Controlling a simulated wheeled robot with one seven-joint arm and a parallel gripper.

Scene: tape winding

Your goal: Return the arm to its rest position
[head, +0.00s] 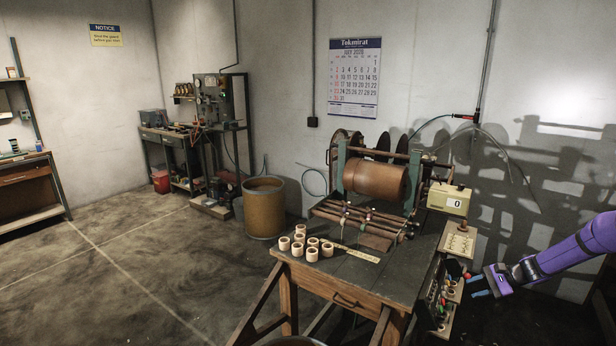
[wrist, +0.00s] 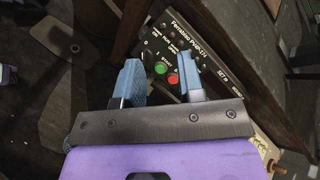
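My arm is purple and reaches in from the right edge in the head view. My gripper (head: 480,287) is beside the front right side of the winding bench, close to the control panel (head: 442,295). In the wrist view my gripper (wrist: 159,84) has its two blue fingers apart with nothing between them. Beyond the fingertips is the control panel (wrist: 205,45) with a green button (wrist: 160,68) and a red button (wrist: 173,79). Whether a fingertip touches the panel cannot be told.
The bench (head: 345,276) carries a winding machine with a brown drum (head: 375,179), a counter box (head: 449,198) showing 0 and several pale rings (head: 312,254). A barrel (head: 264,207) stands behind it on the left. The floor at left is clear.

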